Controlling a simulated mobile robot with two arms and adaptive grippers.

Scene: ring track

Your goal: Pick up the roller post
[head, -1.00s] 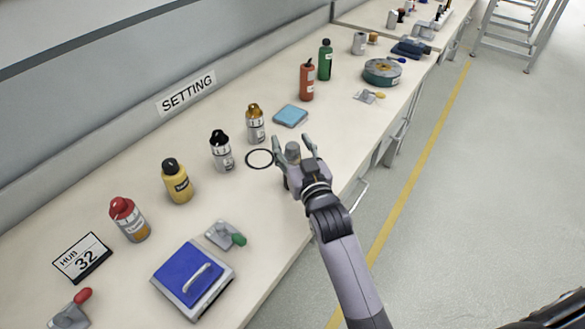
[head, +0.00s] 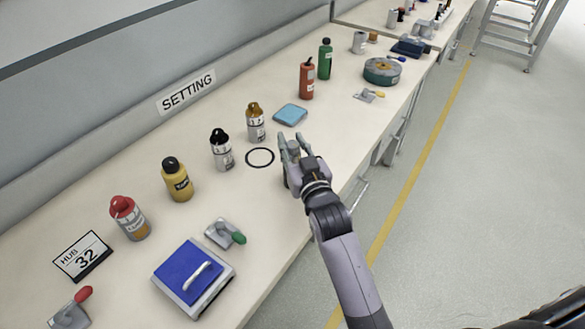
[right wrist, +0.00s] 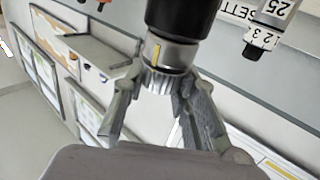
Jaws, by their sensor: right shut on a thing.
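The roller post (head: 293,153) is a small grey cylinder, mostly hidden by my fingers in the head view. In the right wrist view the roller post (right wrist: 172,52) shows a black section, a silver band with a yellow mark and a ribbed section between the fingers. My right gripper (head: 293,143) is shut on it, over the front half of the bench; the wrist view shows the right gripper (right wrist: 163,88) with a finger on each side. Whether the post touches the bench is hidden. My left gripper is not in view.
A black ring (head: 260,157) lies on the bench (head: 130,285) just left of the gripper. Several bottles stand behind, including one with a gold cap (head: 256,124). A blue pad (head: 290,115) lies beyond.

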